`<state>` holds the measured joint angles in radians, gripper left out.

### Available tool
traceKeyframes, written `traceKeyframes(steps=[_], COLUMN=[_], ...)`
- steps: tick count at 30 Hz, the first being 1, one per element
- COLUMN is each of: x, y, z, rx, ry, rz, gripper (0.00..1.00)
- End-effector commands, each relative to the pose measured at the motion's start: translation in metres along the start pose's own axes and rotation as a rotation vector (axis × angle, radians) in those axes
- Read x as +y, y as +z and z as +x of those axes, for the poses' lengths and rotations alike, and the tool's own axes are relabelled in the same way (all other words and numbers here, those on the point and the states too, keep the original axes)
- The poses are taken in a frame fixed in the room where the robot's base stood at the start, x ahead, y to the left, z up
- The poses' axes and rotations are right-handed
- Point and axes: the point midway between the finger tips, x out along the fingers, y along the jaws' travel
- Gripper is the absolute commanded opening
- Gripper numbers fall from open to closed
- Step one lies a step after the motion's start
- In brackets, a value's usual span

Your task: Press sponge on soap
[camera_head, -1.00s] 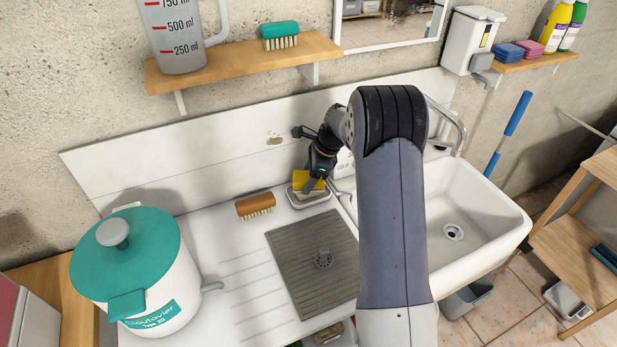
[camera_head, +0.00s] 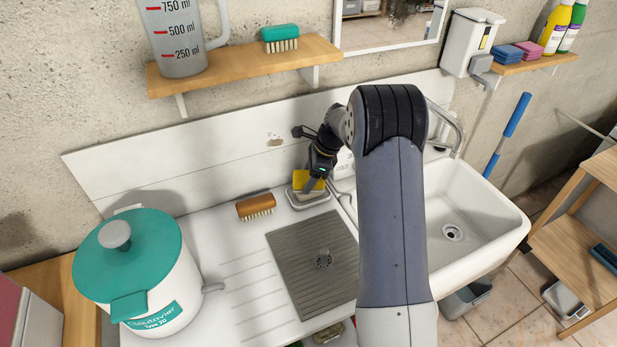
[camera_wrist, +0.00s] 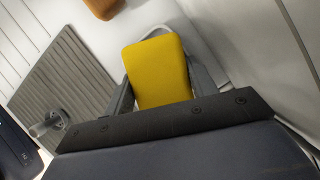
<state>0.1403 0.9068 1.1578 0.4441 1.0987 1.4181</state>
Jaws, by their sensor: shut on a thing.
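A yellow sponge (camera_head: 302,181) is between the fingers of my gripper (camera_head: 312,188), at the back of the white drainboard beside the sink. The wrist view shows the sponge (camera_wrist: 158,72) with one dark finger on each side, shut on it. Below and around the sponge is a pale soap dish (camera_head: 308,201); its rim (camera_wrist: 200,45) also shows in the wrist view. The soap is hidden under the sponge and gripper, so I cannot tell whether the two touch.
A wooden brush (camera_head: 256,207) lies just left of the dish. A grey ribbed mat (camera_head: 300,262) lies in front, and a teal-lidded pot (camera_head: 150,270) stands at the left. The white sink (camera_head: 470,215) is at the right, with its tap (camera_head: 455,135) behind my arm.

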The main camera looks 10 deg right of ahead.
Motion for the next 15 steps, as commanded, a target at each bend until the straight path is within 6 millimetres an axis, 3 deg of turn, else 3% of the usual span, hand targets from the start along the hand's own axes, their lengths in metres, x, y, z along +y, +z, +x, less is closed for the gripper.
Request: traceKeyframes(steps=[15], x=[-0.001], y=[0.018], z=[-0.044], rx=[-0.001], ry=[-0.003], rz=[-0.001], gripper=[0.36])
